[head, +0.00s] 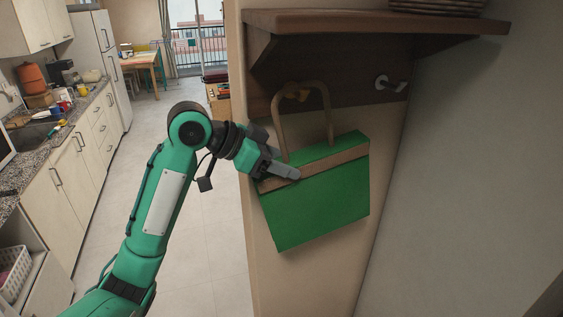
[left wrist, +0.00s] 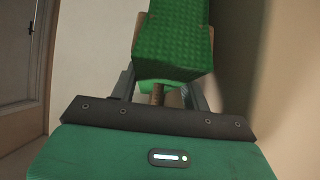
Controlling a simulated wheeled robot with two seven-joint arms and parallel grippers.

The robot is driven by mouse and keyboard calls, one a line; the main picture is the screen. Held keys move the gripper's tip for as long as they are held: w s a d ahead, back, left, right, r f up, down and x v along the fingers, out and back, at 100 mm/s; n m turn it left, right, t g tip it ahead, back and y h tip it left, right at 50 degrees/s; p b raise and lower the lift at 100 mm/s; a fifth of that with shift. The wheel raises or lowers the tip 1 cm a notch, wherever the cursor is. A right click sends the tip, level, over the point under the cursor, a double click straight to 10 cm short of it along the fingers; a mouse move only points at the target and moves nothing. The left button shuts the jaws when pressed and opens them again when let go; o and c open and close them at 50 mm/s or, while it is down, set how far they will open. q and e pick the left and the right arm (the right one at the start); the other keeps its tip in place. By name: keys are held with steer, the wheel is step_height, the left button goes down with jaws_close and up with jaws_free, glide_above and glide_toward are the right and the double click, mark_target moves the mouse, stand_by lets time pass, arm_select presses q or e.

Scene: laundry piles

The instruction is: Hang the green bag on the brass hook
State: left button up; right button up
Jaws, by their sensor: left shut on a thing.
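The green bag (head: 318,205) has a tan band and a tan looped handle (head: 328,110). It is tilted in front of the wall below the shelf. The brass hook (head: 296,93) is on the dark board and shows at the top of the handle loop. I cannot tell whether the handle rests on the hook or is only in front of it. My left gripper (head: 284,172) is shut on the bag at its upper left, by the tan band. In the left wrist view the bag (left wrist: 175,38) is beyond the fingers. My right gripper is not in view.
A silver hook (head: 388,84) is on the same board to the right. A wooden shelf (head: 370,25) juts out above, with a stack of something on it. A grey wall (head: 470,170) closes the right side. Kitchen counters (head: 75,165) stand at left, with open floor between.

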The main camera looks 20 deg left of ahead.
arm_select(q)
steer(key=o, duration=1.5)
steer(key=shift+s+a+r, duration=0.1)
steer(key=shift+s+a, duration=0.05)
steer(key=shift+a, duration=0.05)
steer(key=b+v, duration=0.5)
steer(key=v, duration=0.8)
steer(key=shift+s+a+r+b, duration=0.1)
steer(key=shift+r+b, duration=0.05)
steer(key=shift+b, duration=0.2)
